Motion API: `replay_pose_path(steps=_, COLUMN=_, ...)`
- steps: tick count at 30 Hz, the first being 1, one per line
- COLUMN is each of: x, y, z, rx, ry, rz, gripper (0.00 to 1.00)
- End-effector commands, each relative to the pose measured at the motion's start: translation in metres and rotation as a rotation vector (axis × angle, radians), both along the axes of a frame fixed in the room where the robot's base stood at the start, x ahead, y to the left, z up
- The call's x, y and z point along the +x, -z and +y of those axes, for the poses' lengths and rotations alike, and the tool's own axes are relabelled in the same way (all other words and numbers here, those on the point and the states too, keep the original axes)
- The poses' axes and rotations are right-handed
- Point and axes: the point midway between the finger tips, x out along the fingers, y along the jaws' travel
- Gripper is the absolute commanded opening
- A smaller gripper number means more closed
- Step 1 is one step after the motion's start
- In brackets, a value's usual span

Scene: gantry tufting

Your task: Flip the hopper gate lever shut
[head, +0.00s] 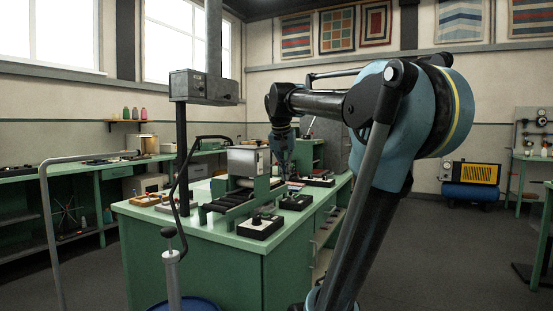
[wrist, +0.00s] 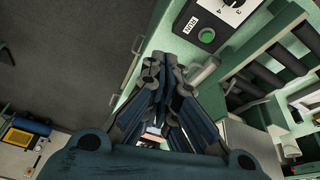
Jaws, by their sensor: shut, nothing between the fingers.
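A metal hopper-like box (head: 248,161) stands on the green bench, held between green uprights. I cannot make out its gate lever for certain in the head view. My gripper (head: 284,176) points down just right of the box, over the bench. In the wrist view my gripper's dark fingers (wrist: 165,72) are shut with nothing held. A pale grey rod or handle (wrist: 203,72) lies just right of the fingertips there; I cannot tell whether it is the lever or whether the fingers touch it.
A control box with a dial and green button (wrist: 207,36) is near the fingertips in the wrist view. Dark rollers (head: 226,203) and small control boxes (head: 260,227) sit on the bench (head: 160,228). Open floor lies right.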

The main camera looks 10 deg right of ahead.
Motion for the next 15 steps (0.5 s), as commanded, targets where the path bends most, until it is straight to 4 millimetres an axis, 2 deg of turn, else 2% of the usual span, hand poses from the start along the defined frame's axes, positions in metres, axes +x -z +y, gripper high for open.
replay_pose_path(steps=1, x=0.018, y=-0.021, z=0.003, rx=-0.002, ry=0.02, rz=-0.011, gripper=0.0)
replay_pose_path(steps=6, x=0.069, y=-0.081, z=0.013, rx=-0.005, ry=0.105, rz=-0.054, gripper=0.0)
replay_pose_path(steps=12, x=0.118, y=-0.134, z=0.025, rx=-0.003, ry=0.187, rz=-0.102, gripper=0.0)
replay_pose_path(steps=15, x=0.133, y=-0.15, z=0.029, rx=-0.003, ry=0.216, rz=-0.119, gripper=0.0)
